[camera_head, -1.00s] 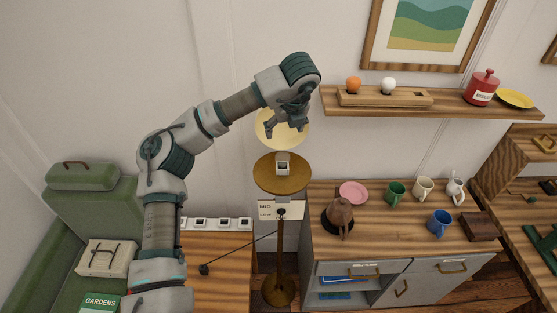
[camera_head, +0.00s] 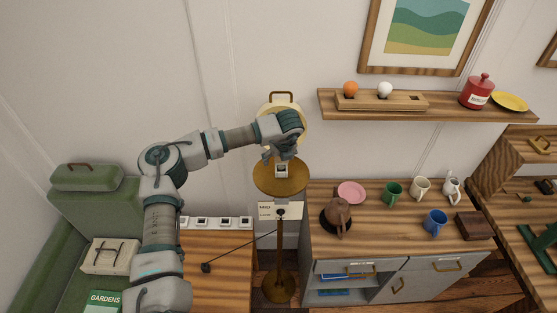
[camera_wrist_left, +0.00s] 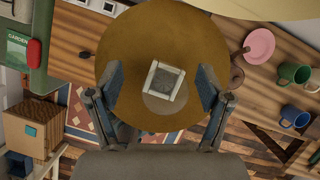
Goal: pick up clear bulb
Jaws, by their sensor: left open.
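The clear bulb (camera_wrist_left: 165,103) shows in the left wrist view as a faint see-through round shape overlapping a small white square socket (camera_wrist_left: 164,80). The socket (camera_head: 282,172) sits on the round brown disc (camera_head: 262,183) of a floor stand. My left gripper (camera_head: 275,157) is just above the disc in the head view, pointing down. In the left wrist view its open fingers (camera_wrist_left: 160,82) stand on both sides of the socket and bulb, with gaps. In the head view I cannot make out the bulb. My right gripper is not in view.
A wall shelf (camera_head: 450,111) holds an orange bulb (camera_head: 351,89) and a white bulb (camera_head: 385,89) in a wooden block. A pale round shade (camera_head: 283,101) stands behind my gripper.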

